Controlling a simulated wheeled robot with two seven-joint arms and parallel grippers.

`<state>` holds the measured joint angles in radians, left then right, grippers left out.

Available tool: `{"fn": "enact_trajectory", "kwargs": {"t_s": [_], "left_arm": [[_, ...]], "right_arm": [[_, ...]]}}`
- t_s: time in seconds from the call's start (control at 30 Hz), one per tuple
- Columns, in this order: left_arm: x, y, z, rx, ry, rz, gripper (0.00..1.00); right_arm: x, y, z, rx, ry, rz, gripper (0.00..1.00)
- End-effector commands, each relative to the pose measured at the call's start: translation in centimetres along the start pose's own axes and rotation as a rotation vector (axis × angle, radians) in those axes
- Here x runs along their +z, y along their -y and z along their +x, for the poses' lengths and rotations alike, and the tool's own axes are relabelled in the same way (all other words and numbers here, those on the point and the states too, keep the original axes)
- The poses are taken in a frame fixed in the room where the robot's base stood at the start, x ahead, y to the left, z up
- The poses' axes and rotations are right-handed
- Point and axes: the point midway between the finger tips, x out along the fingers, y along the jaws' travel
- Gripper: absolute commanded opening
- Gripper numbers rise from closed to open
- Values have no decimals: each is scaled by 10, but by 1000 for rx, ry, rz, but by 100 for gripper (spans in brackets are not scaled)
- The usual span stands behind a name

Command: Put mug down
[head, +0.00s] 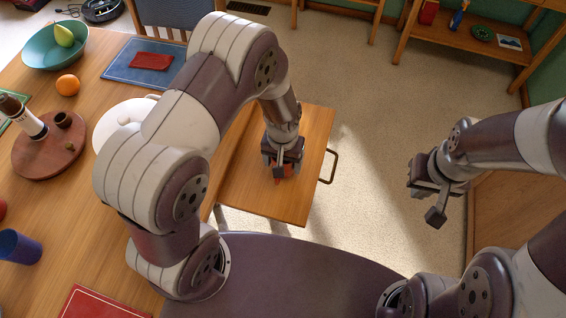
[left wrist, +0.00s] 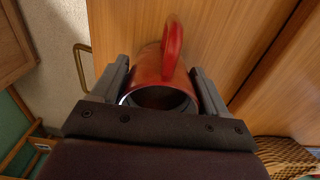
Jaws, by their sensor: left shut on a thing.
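A red mug (left wrist: 160,66) sits between the two fingers of my left gripper (left wrist: 160,92) in the left wrist view. Its open mouth faces the camera and its handle points up in the picture. In the head view my left gripper (head: 283,168) is over a small wooden top (head: 247,198). Only a bit of the mug (head: 289,170) shows beneath it. I cannot tell whether the mug touches the wood. My right gripper (head: 428,202) hangs at the right above the floor, its fingers apart and empty.
The wooden top has a dark handle (head: 331,166) on its right side. Open floor lies between my arms.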

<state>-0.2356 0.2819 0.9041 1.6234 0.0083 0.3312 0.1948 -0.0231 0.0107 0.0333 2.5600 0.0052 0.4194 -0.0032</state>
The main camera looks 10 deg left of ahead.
Motion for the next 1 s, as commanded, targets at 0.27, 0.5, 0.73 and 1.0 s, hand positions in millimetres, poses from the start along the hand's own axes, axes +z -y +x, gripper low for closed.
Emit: {"fn": "enact_trajectory", "kwargs": {"t_s": [0.27,0.5,0.73,1.0], "left_arm": [[0,0,17,0,-1,0,28],[0,0,20,0,0,0,90],[0,0,19,0,1,0,100],[-1,-1,-28,1,-5,0,100]], "right_arm": [[0,0,1,0,0,0,0],[0,0,2,0,0,0,0],[0,0,2,0,0,0,0],[0,0,-3,0,0,0,0]]}}
